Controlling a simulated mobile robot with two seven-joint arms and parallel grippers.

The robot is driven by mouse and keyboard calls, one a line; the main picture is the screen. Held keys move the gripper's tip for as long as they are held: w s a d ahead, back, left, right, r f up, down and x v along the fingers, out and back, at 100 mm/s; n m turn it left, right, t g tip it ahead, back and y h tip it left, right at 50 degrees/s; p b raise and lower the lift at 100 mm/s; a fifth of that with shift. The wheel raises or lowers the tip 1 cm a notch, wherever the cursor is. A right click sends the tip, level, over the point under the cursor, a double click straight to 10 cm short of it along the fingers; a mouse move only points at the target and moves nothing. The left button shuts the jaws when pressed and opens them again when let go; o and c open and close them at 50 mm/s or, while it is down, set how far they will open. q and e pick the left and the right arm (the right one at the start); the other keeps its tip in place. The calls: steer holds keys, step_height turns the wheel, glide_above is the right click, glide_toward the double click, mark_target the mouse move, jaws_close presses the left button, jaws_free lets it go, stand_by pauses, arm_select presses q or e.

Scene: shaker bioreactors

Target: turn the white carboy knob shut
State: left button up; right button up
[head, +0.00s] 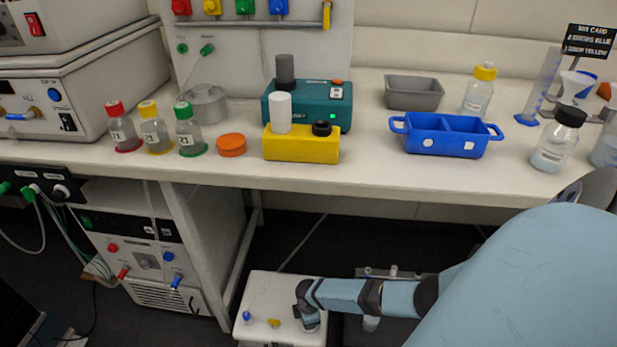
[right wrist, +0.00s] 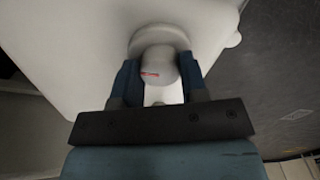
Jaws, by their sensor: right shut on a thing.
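The white carboy knob (right wrist: 158,72) shows in the right wrist view, with a small red mark on its face. My right gripper (right wrist: 159,82) is shut on it, one blue finger on each side. The knob sits on a round collar on a white body (right wrist: 80,45), which appears to be the carboy. In the head view, a white box-like body (head: 262,290) stands low below the bench, and my right gripper (head: 308,322) is at its right side. The knob is hidden there. My left gripper is not in view.
The bench (head: 380,180) above holds a yellow block (head: 300,148), a blue two-part tray (head: 440,145) and several bottles. A white unit (head: 150,260) with hoses stands below it at left. A blue cap (head: 247,316) and a yellow piece (head: 274,323) sit on the white body.

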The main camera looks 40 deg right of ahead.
steer(key=o, duration=0.9)
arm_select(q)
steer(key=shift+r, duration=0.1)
arm_select(e)
steer(key=shift+r, duration=0.2)
arm_select(q)
steer(key=p, duration=0.2)
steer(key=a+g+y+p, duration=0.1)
steer(key=p, duration=0.2)
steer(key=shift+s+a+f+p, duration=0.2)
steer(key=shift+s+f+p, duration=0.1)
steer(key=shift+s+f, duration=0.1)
arm_select(e)
step_height(320, 180, up, 13)
steer(key=shift+r, duration=0.2)
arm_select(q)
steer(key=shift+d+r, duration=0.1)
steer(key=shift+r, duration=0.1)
